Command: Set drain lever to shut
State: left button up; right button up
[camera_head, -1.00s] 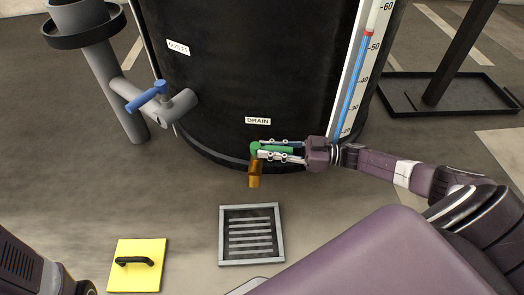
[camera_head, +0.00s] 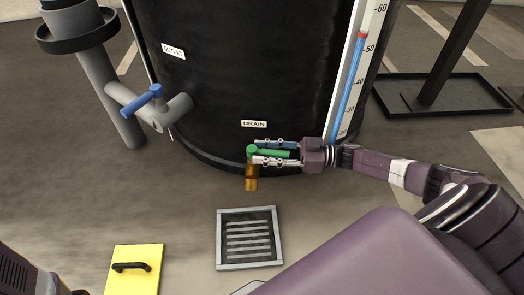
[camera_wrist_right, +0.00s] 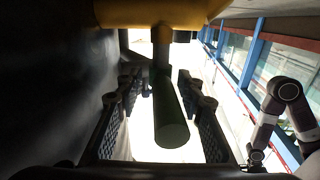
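The green drain lever (camera_head: 272,153) sits on a brass drain valve (camera_head: 251,178) low on the black tank, under the DRAIN label (camera_head: 254,124). The lever points right in the head view. My right gripper (camera_head: 257,152) reaches in from the right with its fingers on either side of the lever. In the right wrist view the lever (camera_wrist_right: 172,118) runs between the two fingers, with gaps visible on both sides, so the gripper is open around it. Only part of my left arm shows at the lower left; its gripper is out of view.
A blue-handled outlet valve (camera_head: 150,97) is on a grey pipe at the left. A floor grate (camera_head: 222,240) lies below the drain spout. A yellow plate with a black handle (camera_head: 133,283) lies at lower left. A black stand base (camera_head: 470,98) is at right.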

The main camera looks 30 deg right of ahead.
jog(key=v, duration=1.1)
jog(key=shift+s+d, duration=0.15)
jog(key=shift+d, duration=0.2)
